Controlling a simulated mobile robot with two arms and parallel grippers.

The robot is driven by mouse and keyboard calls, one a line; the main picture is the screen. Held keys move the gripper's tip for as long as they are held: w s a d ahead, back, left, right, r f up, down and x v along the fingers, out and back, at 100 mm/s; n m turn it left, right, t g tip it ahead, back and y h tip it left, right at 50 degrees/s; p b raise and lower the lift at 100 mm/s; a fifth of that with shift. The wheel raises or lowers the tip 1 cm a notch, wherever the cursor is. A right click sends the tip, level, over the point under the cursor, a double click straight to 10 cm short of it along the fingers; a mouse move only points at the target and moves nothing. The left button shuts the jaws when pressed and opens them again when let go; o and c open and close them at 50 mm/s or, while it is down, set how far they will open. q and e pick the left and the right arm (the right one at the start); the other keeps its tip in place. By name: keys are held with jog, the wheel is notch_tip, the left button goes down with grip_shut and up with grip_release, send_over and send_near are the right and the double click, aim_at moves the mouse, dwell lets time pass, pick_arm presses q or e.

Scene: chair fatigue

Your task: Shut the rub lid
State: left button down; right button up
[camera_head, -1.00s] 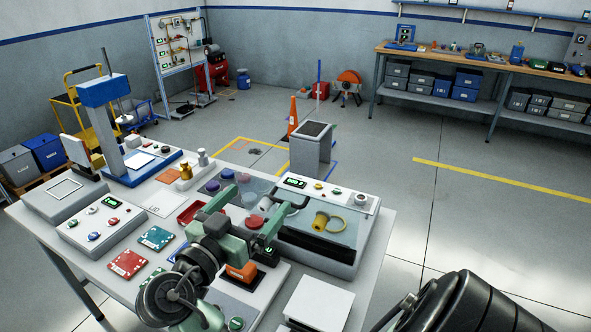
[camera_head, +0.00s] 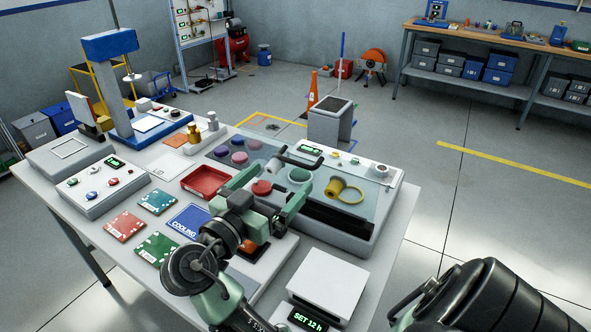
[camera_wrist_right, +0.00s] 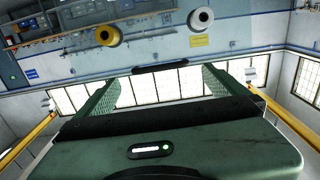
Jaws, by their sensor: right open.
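A pale bench unit (camera_head: 375,210) with a clear, see-through panel (camera_head: 320,173) stands on the right of the table in the head view. I take this panel for the rub lid; its angle is hard to tell. A dark bar handle (camera_head: 300,161) lies along its left part. A yellow cylinder and ring (camera_head: 350,193) show through or beside it. My right gripper (camera_head: 278,182) is green, open and empty, with its fingers toward the handle and apart from it as far as I can tell. In the wrist view a dark bar (camera_wrist_right: 160,67) lies beyond the spread fingers. My left gripper is not in view.
A red tray (camera_head: 205,181), a blue cooling card (camera_head: 187,221) and a white box (camera_head: 327,284) lie near my right arm. Gold (camera_head: 193,133) and silver weights (camera_head: 212,121) stand behind. A blue-topped column (camera_head: 108,45) rises at the back left.

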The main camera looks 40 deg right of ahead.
aim_at(295, 161)
jog(key=p+x, duration=0.2)
jog(key=x, duration=0.4)
jog(key=shift+d+r, duration=0.1)
jog(key=shift+r, duration=0.05)
jog(key=shift+w+d+p, duration=0.2)
jog(key=shift+d+p, duration=0.15)
jog(key=shift+d, duration=0.25)
